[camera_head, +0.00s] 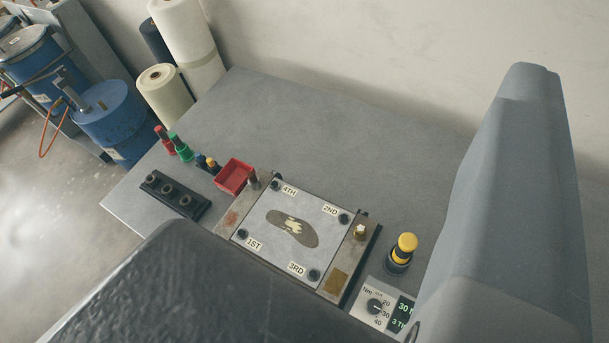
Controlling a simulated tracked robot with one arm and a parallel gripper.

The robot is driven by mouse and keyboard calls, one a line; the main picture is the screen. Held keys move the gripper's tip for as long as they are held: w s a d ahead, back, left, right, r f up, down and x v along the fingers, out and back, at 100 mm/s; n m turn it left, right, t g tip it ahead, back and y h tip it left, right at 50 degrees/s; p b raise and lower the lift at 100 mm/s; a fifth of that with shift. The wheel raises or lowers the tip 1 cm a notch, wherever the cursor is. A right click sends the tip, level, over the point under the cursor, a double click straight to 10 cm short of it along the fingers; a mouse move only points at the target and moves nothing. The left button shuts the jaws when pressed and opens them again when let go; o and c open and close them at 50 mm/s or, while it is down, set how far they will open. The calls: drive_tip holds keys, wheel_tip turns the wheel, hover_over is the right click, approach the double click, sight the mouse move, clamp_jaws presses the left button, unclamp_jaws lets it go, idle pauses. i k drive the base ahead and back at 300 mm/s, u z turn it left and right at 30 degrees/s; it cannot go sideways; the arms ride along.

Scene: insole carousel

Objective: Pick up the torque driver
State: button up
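A stout upright tool with a yellow cap and black body (401,254) stands on the grey bench right of the fixture, beside a dial panel marked Nm. It looks like the torque driver, though I cannot be sure. My gripper (352,148) shows as two large parts close to the camera: a dark textured one at lower left and a grey one at right. A wide gap lies between them, and nothing is held. The yellow-capped tool shows in this gap, close to the grey part and apart from it. The front of the bench is hidden.
A fixture plate (262,221) with an insole shape and corners labelled 1ST to 4TH lies mid-bench. Left of it are a red bin (234,177), a black socket rack (172,197) and small coloured tools. Rolls (187,45) stand behind. The bench's back is clear.

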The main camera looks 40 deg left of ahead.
sight(407, 242)
drive_tip(key=k, duration=1.55)
drive_tip(key=u, duration=0.5)
drive_tip(key=i, duration=1)
